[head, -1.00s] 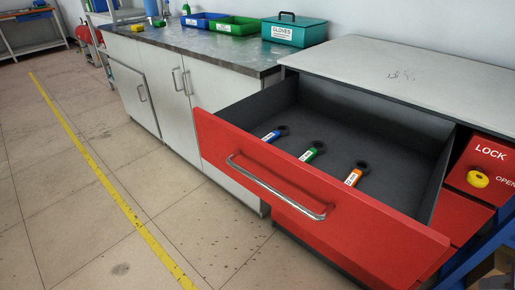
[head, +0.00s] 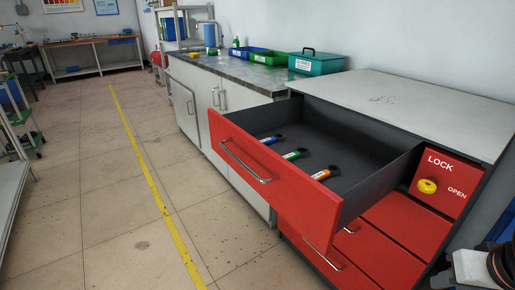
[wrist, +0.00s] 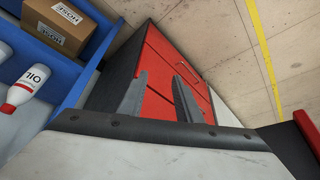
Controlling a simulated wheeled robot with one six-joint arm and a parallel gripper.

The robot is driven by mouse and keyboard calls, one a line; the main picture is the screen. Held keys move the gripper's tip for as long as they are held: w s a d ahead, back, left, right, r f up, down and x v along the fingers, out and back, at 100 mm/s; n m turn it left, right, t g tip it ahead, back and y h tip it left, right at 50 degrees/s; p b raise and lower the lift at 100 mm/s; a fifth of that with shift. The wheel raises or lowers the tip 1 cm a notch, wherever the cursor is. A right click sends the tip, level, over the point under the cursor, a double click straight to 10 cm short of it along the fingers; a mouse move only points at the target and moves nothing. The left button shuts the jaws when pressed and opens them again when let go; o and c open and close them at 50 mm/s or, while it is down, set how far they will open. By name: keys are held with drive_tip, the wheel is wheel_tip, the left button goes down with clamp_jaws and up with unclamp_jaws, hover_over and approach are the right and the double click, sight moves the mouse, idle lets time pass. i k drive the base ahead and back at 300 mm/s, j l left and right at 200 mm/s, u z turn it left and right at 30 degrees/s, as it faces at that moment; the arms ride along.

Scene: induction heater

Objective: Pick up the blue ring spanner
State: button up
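The blue ring spanner (head: 270,139) lies in the open red drawer (head: 262,176), at the left end of a row of three. The green spanner (head: 295,154) and the orange spanner (head: 325,172) lie to its right, apart from it. My gripper (wrist: 159,88) shows only in the wrist view. Its two fingers are spread with nothing between them. The spanners do not show in the wrist view, and my gripper is away from them.
The red LOCK panel with a yellow knob (head: 427,186) is right of the drawer. A teal gloves box (head: 316,63) and blue and green bins stand on the counter. An oil bottle (wrist: 21,92) and a cardboard box (wrist: 62,22) are on a blue shelf. Floor left of the drawer is clear.

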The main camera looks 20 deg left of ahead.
sight(279, 137)
drive_tip(key=j+u, duration=0.15)
drive_tip(key=u, duration=0.2)
drive_tip(key=j+u, duration=0.15)
drive_tip(key=u, duration=0.2)
